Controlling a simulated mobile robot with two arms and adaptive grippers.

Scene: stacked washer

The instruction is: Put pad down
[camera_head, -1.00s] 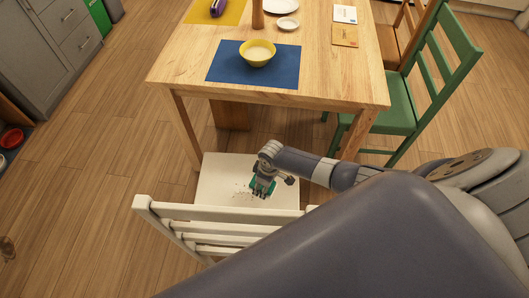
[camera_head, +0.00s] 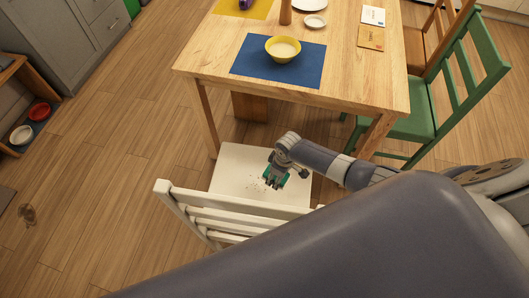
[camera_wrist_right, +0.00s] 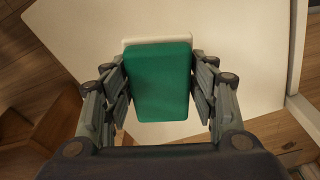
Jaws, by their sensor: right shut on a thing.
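The pad (camera_wrist_right: 158,82) is green with a whitish layer showing at its far edge. My right gripper (camera_wrist_right: 160,88) is shut on it, with a finger along each side. In the head view the same gripper (camera_head: 274,182) and a bit of the green pad (camera_head: 284,181) are over the seat of the white chair (camera_head: 236,163). I cannot tell whether the pad touches the seat. My left gripper is not in view.
A wooden table (camera_head: 352,65) stands beyond the chair, with a yellow bowl (camera_head: 283,49) on a blue mat (camera_head: 250,60). A green chair (camera_head: 412,126) is at the right. Red and white bowls sit on a low shelf at far left.

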